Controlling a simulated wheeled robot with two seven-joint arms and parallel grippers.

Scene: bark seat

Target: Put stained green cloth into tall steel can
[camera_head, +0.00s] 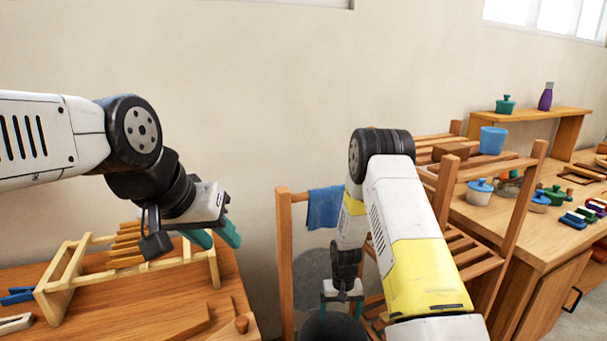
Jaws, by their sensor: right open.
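My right gripper (342,312) points down with its teal fingers apart, at the mouth of a dark grey round can (318,328) at the bottom edge of the view. Only the upper part of the can shows, and I cannot see what is inside it. No stained green cloth can be made out. My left gripper (222,246) is over the right end of the wooden rack on the left table. Its teal fingers are apart with nothing visible between them.
A blue cloth (325,207) hangs on the wooden shelf stand (285,250) beside my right arm. A slatted wooden rack (62,285) stands on the left table (150,318). The right workbench (530,240) holds pots and several small coloured items. A blue cup (492,140) stands on the stand.

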